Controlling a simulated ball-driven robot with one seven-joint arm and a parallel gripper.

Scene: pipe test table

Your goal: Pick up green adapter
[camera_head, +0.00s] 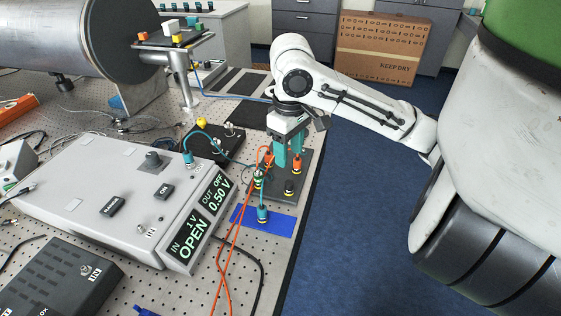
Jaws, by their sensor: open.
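My gripper (289,156) points down with its teal fingers apart, over the dark connector plate (306,178) near the table's right edge. No adapter is clearly seen between the fingers. A small connector with green and yellow bands (258,181) stands on the plate's left side, left of and below the fingers. An orange connector (297,163) stands close to the right finger. A teal connector (262,214) with a cable stands on the blue mat (279,222) in front. I cannot tell for sure which of these is the green adapter.
A grey meter box (100,190) reading OPEN fills the left-centre of the perforated table. Orange cables (229,262) run from the plate to the front. A large metal pipe (80,40) lies at the back left. A cardboard box (383,48) stands on the floor beyond.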

